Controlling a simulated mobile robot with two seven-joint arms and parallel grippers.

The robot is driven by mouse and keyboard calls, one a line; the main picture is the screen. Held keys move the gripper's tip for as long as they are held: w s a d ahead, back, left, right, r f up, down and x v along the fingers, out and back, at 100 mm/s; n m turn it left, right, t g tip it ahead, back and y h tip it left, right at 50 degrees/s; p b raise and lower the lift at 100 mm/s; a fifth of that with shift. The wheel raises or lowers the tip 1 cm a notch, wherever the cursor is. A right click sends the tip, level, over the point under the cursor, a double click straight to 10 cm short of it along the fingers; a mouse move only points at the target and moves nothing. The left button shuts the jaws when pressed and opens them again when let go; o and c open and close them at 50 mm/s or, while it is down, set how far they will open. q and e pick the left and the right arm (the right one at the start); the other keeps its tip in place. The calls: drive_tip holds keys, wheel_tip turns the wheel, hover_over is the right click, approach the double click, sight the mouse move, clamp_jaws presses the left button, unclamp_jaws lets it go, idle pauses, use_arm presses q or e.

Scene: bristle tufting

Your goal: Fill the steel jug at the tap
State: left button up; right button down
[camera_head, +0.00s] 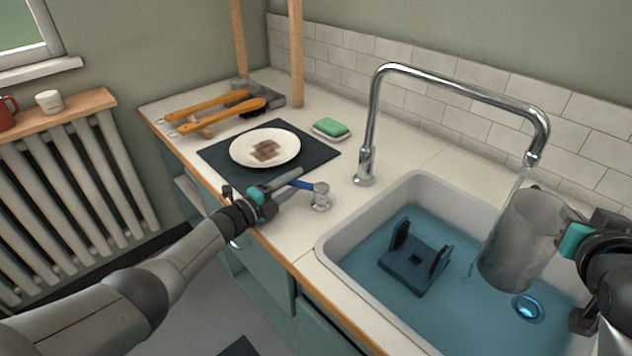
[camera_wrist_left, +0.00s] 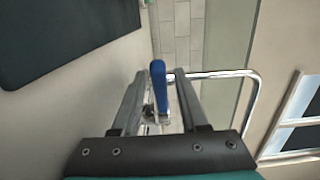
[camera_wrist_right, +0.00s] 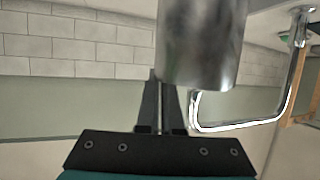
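The steel jug (camera_head: 522,240) hangs over the sink, slightly tilted, with its mouth near the tap spout (camera_head: 533,155). Its inside level is hidden. A thin water stream (camera_head: 487,250) runs from the spout past the jug's left side to the sink water; I cannot tell whether any enters the jug. My right gripper (camera_head: 572,240) is shut on the jug's handle; the jug also shows in the right wrist view (camera_wrist_right: 200,45). My left gripper (camera_head: 290,186) is at the blue tap lever (camera_head: 303,184), fingers apart on either side of it; the lever also shows in the left wrist view (camera_wrist_left: 158,83).
The sink (camera_head: 335,240) holds bluish water, a dark bracket-like rack (camera_head: 415,262) and a round drain (camera_head: 527,307). A plate (camera_head: 265,140) on a dark mat (camera_head: 215,157), a green sponge (camera_head: 331,127) and wooden brushes (camera_head: 225,115) occupy the counter behind my left gripper.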

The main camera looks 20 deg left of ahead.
use_arm(q)
clamp_jaws()
idle(1.2)
